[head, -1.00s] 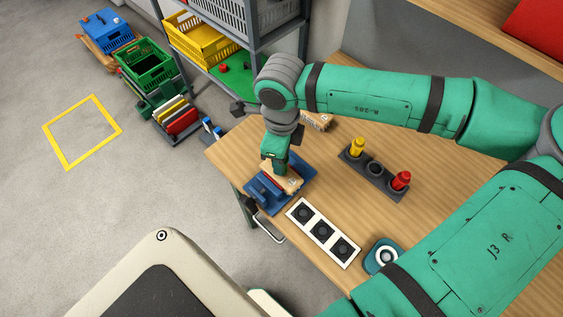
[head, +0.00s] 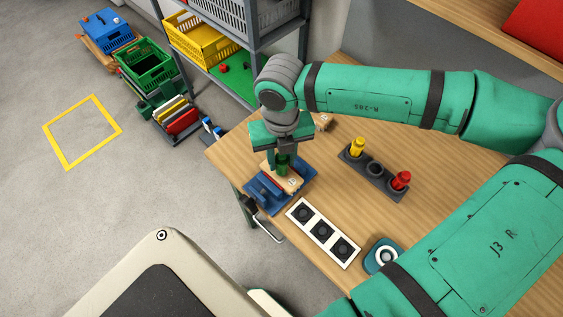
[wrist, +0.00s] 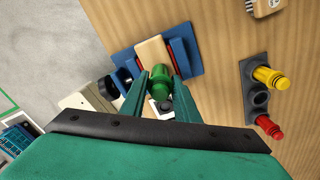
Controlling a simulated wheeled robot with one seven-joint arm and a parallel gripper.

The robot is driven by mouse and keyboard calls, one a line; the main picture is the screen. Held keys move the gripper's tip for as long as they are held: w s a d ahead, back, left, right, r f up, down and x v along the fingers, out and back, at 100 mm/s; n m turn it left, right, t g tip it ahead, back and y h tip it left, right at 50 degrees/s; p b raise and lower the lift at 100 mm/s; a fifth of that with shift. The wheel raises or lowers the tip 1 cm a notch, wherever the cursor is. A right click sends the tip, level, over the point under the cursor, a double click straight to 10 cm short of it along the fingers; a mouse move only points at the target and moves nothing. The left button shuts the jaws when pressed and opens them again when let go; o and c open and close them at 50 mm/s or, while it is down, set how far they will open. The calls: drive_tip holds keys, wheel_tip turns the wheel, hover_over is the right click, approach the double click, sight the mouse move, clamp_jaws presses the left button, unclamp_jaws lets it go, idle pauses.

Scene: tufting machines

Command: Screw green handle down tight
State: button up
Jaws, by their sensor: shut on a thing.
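The green handle (head: 283,163) stands upright on a pale wooden block (head: 289,181), which lies in a blue fixture (head: 262,196) at the table's near left edge. My gripper (head: 282,161) points down from above and is shut on the handle. In the wrist view the green handle (wrist: 159,77) sits between my two fingertips (wrist: 162,82), with the wooden block (wrist: 151,50) and the blue fixture (wrist: 123,62) beyond. The handle's lower end and any thread are hidden.
A dark rack (head: 374,171) holds a yellow handle (head: 357,146) and a red handle (head: 401,180), with an empty socket between them. A white panel with black squares (head: 323,232) and a teal round-topped device (head: 383,256) lie nearer. A shelf (head: 246,50) stands behind the table.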

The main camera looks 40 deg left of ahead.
drive_tip(key=m, duration=0.5)
drive_tip(key=shift+f+m, duration=0.1)
drive_tip(key=shift+m, duration=0.2)
drive_tip(key=o, duration=0.8)
